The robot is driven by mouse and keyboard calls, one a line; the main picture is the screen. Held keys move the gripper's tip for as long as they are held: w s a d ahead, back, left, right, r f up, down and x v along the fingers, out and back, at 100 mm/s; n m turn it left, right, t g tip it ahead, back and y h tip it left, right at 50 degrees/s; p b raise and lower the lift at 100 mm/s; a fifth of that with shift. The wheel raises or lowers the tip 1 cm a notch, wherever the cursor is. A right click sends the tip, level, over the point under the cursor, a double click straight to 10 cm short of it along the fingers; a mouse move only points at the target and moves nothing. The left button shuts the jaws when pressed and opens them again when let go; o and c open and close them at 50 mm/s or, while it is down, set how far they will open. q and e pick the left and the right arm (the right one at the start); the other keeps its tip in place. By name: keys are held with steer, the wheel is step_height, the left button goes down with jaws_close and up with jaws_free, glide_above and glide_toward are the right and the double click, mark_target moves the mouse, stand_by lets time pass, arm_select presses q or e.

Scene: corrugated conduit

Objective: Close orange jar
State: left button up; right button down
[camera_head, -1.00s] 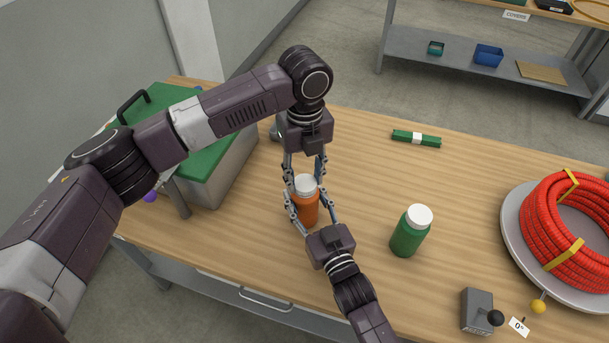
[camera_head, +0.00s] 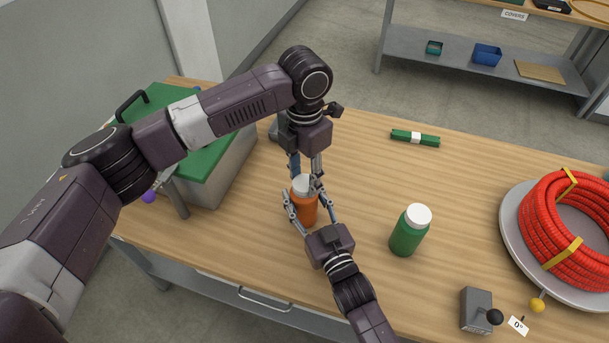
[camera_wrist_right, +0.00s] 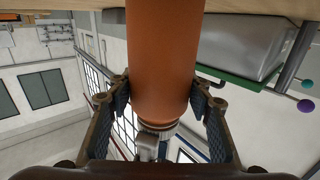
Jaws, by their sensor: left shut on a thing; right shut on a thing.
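The orange jar (camera_head: 305,209) stands upright on the wooden table, with a white lid (camera_head: 303,184) on its top. My left gripper (camera_head: 304,181) comes down from above and is shut on the white lid. My right gripper (camera_head: 304,207) reaches in from the front and is shut on the jar's orange body. In the right wrist view the orange jar (camera_wrist_right: 163,60) fills the middle between the fingers of my right gripper (camera_wrist_right: 165,105). The fingers partly hide the lid and the jar's sides.
A green bottle with a white cap (camera_head: 409,232) stands to the right. A coil of red conduit (camera_head: 567,232) lies on a round plate at the far right. A green-lidded box (camera_head: 205,150) is at the left.

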arm_select(q)
steer(key=o, duration=0.7)
steer(key=shift+c, duration=0.2)
steer(key=shift+r, duration=2.3)
steer(key=shift+c, duration=0.4)
